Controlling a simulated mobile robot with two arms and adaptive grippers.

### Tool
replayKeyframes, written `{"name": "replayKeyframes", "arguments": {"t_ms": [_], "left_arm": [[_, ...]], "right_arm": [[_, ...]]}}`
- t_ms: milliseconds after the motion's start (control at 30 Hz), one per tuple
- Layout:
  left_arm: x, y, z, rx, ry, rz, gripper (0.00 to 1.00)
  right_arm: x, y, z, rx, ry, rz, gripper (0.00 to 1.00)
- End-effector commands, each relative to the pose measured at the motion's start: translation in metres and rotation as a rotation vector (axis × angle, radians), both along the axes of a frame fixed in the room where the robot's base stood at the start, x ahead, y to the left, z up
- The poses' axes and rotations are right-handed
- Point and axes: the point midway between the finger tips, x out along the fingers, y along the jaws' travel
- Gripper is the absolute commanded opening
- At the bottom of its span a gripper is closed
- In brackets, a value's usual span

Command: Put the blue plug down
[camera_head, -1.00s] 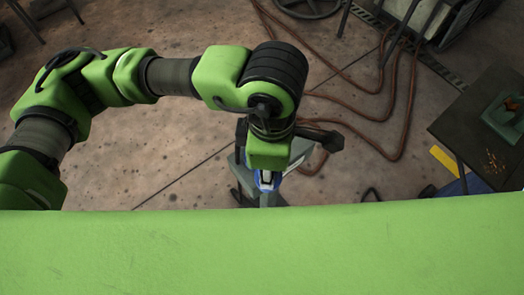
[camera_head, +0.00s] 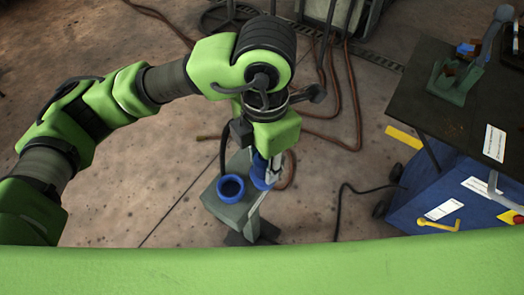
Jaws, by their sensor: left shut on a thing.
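My left gripper (camera_head: 273,170) points down under the green wrist and is shut on the blue plug (camera_head: 259,172). The wrist and fingers partly hide the plug. The plug is over the right part of a grey-green stand (camera_head: 236,212), beside a blue ring (camera_head: 231,188) with a dark opening. I cannot tell whether the plug touches the stand. My right gripper is not in view.
A blue cabinet with a dark top (camera_head: 437,100) stands at the right, with a green vise-like tool (camera_head: 449,82) on it. Reddish hoses (camera_head: 345,110) lie on the concrete floor behind the stand. My green body covers the bottom edge.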

Motion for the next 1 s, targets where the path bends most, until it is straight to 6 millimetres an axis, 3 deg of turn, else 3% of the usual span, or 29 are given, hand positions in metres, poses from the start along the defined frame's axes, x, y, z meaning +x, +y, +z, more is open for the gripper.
{"name": "replayKeyframes", "arguments": {"t_ms": [300, 500, 833, 1000], "left_arm": [[0.076, 0.011, -0.031, 0.004, 0.003, 0.006, 0.01], [0.107, 0.015, -0.070, 0.003, 0.003, 0.002, 0.01], [0.125, 0.016, -0.093, 0.001, 0.002, -0.002, 0.01], [0.124, 0.016, -0.115, 0.001, 0.004, -0.002, 0.01]], "right_arm": [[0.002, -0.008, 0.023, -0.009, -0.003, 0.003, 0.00], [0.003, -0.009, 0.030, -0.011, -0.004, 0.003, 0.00], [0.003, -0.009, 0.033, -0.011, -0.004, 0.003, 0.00], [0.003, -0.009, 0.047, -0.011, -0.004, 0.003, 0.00]]}}
